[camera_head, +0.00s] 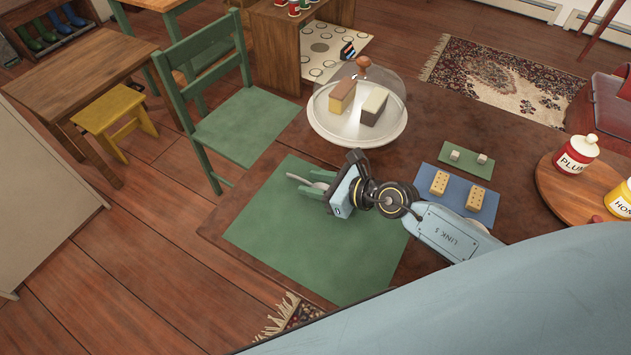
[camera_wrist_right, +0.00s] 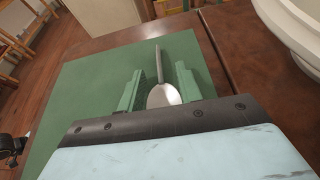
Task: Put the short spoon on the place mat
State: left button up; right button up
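Gaps show between the handle and both fingers of the open gripper (camera_wrist_right: 160,84). Whether the bowl touches a finger is unclear. The mat (camera_wrist_right: 85,95) spreads beneath. My left gripper is not in view.
A glass-domed cake stand (camera_head: 350,128) stands just beyond the gripper. A blue mat (camera_head: 455,207) with domino-like blocks and a small green mat (camera_head: 458,171) lie to the right. A round wooden board (camera_head: 560,200) holds jars. The mat's left part is clear.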

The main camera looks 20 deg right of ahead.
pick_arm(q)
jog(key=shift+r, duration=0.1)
pick_arm(e)
jog(key=shift+r, duration=0.1)
